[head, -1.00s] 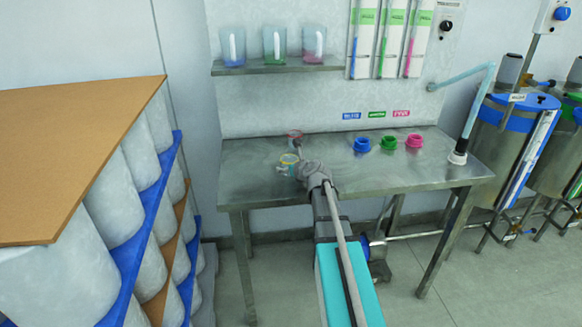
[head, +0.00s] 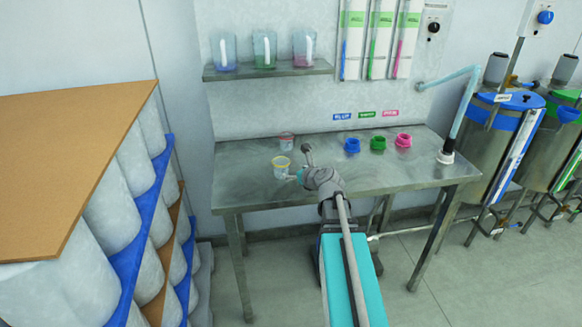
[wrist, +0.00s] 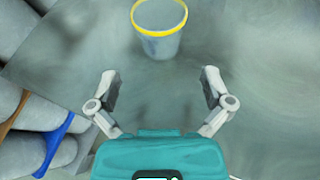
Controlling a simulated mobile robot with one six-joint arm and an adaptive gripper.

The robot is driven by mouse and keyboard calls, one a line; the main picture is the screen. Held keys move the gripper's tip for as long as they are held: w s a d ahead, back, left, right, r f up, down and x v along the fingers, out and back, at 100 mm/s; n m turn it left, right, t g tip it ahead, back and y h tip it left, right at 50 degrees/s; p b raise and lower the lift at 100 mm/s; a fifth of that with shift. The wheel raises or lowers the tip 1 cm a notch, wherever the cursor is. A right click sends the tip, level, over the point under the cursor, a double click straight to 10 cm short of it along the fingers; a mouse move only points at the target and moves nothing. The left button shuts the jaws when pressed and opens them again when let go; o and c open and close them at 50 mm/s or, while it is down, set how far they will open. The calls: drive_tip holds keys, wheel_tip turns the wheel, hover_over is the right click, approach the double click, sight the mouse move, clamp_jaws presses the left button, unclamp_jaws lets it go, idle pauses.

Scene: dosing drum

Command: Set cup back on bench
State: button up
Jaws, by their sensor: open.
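A clear cup with a yellow rim (head: 282,168) stands upright on the metal bench (head: 238,184), near its left part. It also shows at the top of the wrist view (wrist: 159,42), ahead of my gripper. My gripper (wrist: 160,85) is open, with its two fingers spread wide and nothing between them. The cup lies just beyond the fingertips, apart from them. In the head view my gripper (head: 299,176) is just right of the cup, and my wrist partly hides its fingers. A second clear cup with a pink-red rim (head: 286,142) stands behind.
A shelf (head: 270,73) above holds three jugs. The bench's front left is clear.

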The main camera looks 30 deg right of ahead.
drive_tip(key=shift+v, duration=1)
